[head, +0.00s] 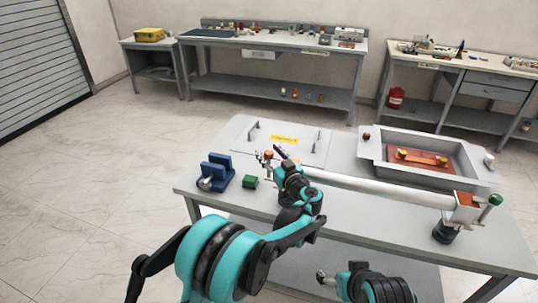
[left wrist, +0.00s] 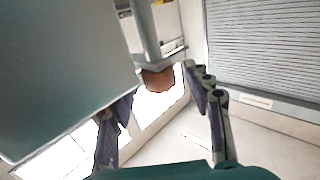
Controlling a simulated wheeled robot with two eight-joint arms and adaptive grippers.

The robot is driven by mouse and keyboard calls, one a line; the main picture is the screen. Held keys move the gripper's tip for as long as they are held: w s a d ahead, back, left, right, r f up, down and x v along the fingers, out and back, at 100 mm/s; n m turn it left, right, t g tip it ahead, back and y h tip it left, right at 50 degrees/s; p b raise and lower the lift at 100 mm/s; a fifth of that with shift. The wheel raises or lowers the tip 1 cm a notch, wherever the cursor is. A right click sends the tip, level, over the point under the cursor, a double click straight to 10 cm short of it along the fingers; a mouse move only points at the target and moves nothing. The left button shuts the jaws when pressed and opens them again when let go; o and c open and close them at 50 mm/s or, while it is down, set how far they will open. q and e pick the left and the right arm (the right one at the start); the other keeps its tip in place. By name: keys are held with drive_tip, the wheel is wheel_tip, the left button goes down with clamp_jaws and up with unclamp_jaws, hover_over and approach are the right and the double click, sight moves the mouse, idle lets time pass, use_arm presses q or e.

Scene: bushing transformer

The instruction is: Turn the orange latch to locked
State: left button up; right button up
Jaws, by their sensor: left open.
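My left gripper (head: 273,156) is at the left end of a long grey tube (head: 390,190) on the table. In the left wrist view it (left wrist: 162,115) is open, its two dark fingers apart. A brown-orange round end (left wrist: 158,80) under a grey rod shows between them; I cannot tell if they touch it. A small orange part (head: 268,154) shows beside the gripper, partly hidden; I cannot tell if it is the latch. Another orange part (head: 466,199) sits at the tube's right end, by a green knob (head: 495,199). My right arm shows at the bottom; its fingers are unclear.
Benches stand along the back wall. The table front is mostly clear.

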use_arm(q)
clamp_jaws()
drive_tip(key=shift+a+m+t+h, duration=0.1)
drive_tip(key=shift+m+t+h, duration=0.25)
drive_tip(key=shift+h, duration=0.25)
drive_tip(key=m+t+h, duration=0.1)
drive_tip(key=m+h, duration=0.2)
drive_tip(key=h, duration=0.1)
drive_tip(key=shift+a, duration=0.15)
drive_tip(key=m+h, duration=0.2)
drive_tip(key=h, duration=0.2)
drive_tip(key=m+h, duration=0.3)
drive_tip(key=h, duration=0.1)
drive_tip(key=shift+w+m+g+h+b, duration=0.1)
drive_tip(key=shift+m+g+h+b, duration=0.2)
drive_tip(key=shift+g+h, duration=0.1)
drive_tip(key=m+g+h, duration=0.1)
drive_tip(key=m+h, duration=0.1)
drive_tip(key=h, duration=0.1)
drive_tip(key=m+g+h, duration=0.2)
drive_tip(key=h, duration=0.1)
drive_tip(key=shift+r+m+g+h, duration=0.1)
drive_tip(key=shift+m+g+h, duration=2)
drive_tip(key=shift+g, duration=0.45)
drive_tip(key=shift+m+g, duration=0.25)
drive_tip(key=shift+g, duration=0.05)
